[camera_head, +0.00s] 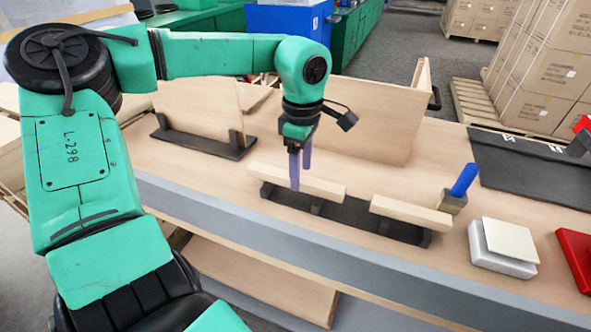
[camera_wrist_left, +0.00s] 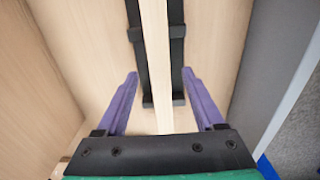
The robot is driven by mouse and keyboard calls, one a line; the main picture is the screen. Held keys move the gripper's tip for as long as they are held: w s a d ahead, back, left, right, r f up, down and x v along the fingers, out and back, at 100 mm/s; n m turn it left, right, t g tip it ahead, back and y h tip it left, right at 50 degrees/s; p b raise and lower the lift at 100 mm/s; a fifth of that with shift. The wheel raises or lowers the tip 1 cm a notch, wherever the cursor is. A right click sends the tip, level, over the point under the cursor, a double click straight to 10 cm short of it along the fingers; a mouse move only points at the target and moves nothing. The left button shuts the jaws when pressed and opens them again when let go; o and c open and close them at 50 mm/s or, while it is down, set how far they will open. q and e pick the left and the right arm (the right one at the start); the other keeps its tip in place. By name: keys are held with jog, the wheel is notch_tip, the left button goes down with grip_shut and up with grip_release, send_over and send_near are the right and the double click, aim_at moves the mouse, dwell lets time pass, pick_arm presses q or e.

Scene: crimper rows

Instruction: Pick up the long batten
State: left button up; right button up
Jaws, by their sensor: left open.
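The long batten (camera_head: 325,191) is a pale wooden bar lying across the supports of a low black rack (camera_head: 343,212) on the workbench. It also shows in the left wrist view (camera_wrist_left: 155,45), running lengthwise between the fingers. My left gripper (camera_head: 299,180) is open and points down at the batten, with one purple finger on each side. In the left wrist view the gripper (camera_wrist_left: 160,73) has clear gaps between both fingers and the batten. A shorter batten (camera_head: 411,214) lies on the right part of the same rack. My right gripper is not in view.
An upright wooden panel (camera_head: 375,115) stands behind the rack. Another black rack (camera_head: 205,143) with a panel is at the left. A block with a blue handle (camera_head: 464,181), a white box (camera_head: 503,245) and a red item (camera_head: 577,258) are at the right. The bench's grey front edge is close.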

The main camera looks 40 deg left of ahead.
pick_arm(q)
notch_tip(320, 180, down, 2)
jog(key=shift+a+f, duration=0.1)
jog(key=shift+f, duration=0.1)
grip_shut()
jog(key=shift+r, duration=0.1)
